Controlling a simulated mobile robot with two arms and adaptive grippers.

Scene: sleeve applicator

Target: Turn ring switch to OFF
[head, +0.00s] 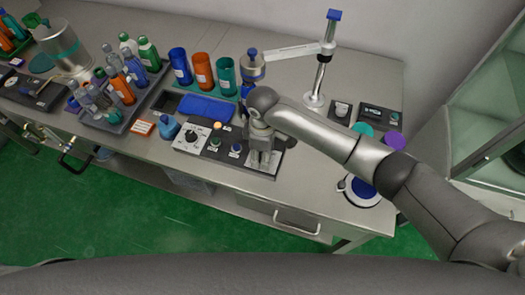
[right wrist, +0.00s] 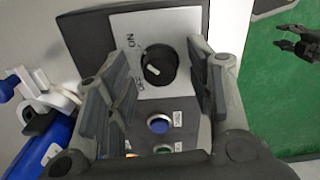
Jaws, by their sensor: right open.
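The ring switch (right wrist: 159,68) is a round black knob on a white plate in the right wrist view. Its white mark points left and slightly down, nearer the OFF label than the ON label above. My right gripper (right wrist: 155,85) is open, with one finger to each side of the knob, apart from it. In the head view my right gripper (head: 262,160) points down over the right end of the control panel (head: 212,162) and hides the switch. My left gripper (right wrist: 295,42) shows small at the right edge of the right wrist view, its fingers apart.
A blue button (right wrist: 158,124) and a green button sit below the switch plate. A blue tray (head: 206,108) and coloured cups (head: 203,72) stand behind the panel. A lamp-like stand (head: 318,80) rises to the right. The bench front edge is close by.

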